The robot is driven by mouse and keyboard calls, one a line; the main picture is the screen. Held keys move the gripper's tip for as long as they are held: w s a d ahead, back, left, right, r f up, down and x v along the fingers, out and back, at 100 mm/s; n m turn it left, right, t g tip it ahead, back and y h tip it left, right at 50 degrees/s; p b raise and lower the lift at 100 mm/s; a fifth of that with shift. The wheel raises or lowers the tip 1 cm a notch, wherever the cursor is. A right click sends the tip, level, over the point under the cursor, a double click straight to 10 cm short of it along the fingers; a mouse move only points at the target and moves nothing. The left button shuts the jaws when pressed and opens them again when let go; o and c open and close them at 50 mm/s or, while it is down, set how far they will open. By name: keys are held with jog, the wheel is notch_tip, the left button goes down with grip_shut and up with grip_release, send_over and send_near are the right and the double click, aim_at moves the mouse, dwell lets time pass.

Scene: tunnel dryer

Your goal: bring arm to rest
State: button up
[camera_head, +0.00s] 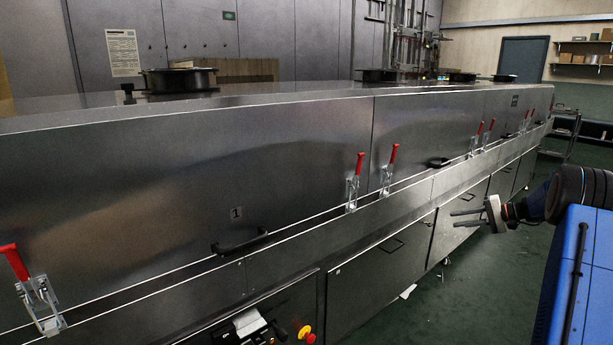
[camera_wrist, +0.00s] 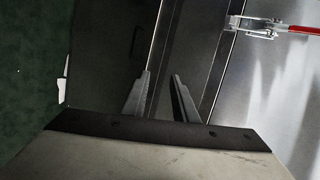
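My gripper (camera_head: 467,218) is at the right in the head view, with its two thin fingers pointing left toward the front of the tunnel dryer (camera_head: 300,140). The fingers are apart with nothing between them. In the wrist view my gripper (camera_wrist: 160,78) also shows two separate fingers and no object held. The fingers appear in front of the dryer's lower panels; I cannot tell the exact gap. My dark arm extends from the blue body at the right edge.
Red-handled toggle clamps (camera_head: 389,170) line the dryer's side, and one clamp (camera_wrist: 262,27) shows in the wrist view. A black handle (camera_head: 240,242) sits below the number 1. An emergency stop button (camera_head: 305,333) is at the bottom. Green floor (camera_head: 480,285) is mostly clear.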

jog(key=s+a+r+n+g+h, duration=0.1)
jog(key=s+a+r, duration=0.35)
jog(key=a, duration=0.25)
jog(key=s+a+r+n+g+h, duration=0.1)
jog(key=s+a+r+g, duration=0.1)
jog(key=s+a+r, duration=0.35)
jog(key=s+a+r+n+g+h, duration=0.1)
jog(key=s+a+r+n+h, duration=0.15)
jog(key=s+a, duration=1.3)
jog(key=s+a+f+n+h, duration=0.1)
jog(key=s+f+h, duration=0.2)
jog(key=s, duration=1.4)
jog(key=s+a+f+n+t+h, duration=0.1)
jog(key=s+f+h, duration=0.2)
jog(key=s, duration=1.4)
jog(key=shift+f+n+t, duration=0.25)
jog(key=shift+n+t, duration=0.05)
jog(key=shift+n, duration=0.05)
